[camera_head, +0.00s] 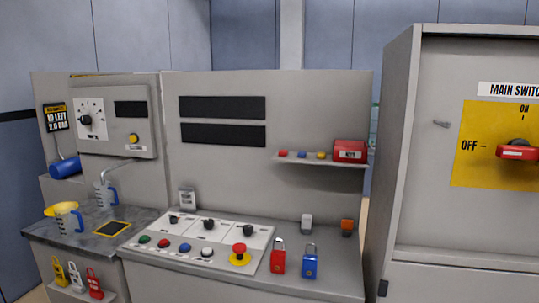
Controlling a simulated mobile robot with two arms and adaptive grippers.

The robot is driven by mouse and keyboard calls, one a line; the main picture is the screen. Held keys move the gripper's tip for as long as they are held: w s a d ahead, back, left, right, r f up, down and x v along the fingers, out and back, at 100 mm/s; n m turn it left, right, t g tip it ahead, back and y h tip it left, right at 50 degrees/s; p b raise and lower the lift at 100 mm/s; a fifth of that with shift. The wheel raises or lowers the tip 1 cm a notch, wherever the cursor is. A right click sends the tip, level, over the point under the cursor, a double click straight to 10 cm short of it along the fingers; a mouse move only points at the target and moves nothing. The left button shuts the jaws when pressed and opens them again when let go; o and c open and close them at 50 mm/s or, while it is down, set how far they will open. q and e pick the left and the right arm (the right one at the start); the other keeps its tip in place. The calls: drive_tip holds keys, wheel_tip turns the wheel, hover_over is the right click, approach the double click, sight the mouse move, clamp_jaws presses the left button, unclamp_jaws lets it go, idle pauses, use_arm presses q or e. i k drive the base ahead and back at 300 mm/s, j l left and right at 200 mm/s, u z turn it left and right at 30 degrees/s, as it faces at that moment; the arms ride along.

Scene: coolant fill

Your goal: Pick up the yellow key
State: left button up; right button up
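A small yellow item (321,155), which looks like the yellow key, lies on the wall shelf (322,164) at the right of the grey console. It is too small to make out its shape. A small red item (283,153) and a small blue item (301,154) lie in a row to its left. A red box (349,151) with a label that seems to read KEYS stands just to its right. Neither of my grippers is in view.
Below the shelf, a red padlock (278,262) and a blue padlock (310,265) stand on the console desk, with white and orange blocks behind. A control panel (215,235) fills the desk's middle. A tall main-switch cabinet (455,215) stands to the right. Jugs stand at left.

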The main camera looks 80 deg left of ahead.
sight(321, 156)
drive_tip(key=j+u, duration=0.1)
drive_tip(key=u, duration=2.1)
drive_tip(key=j, duration=0.1)
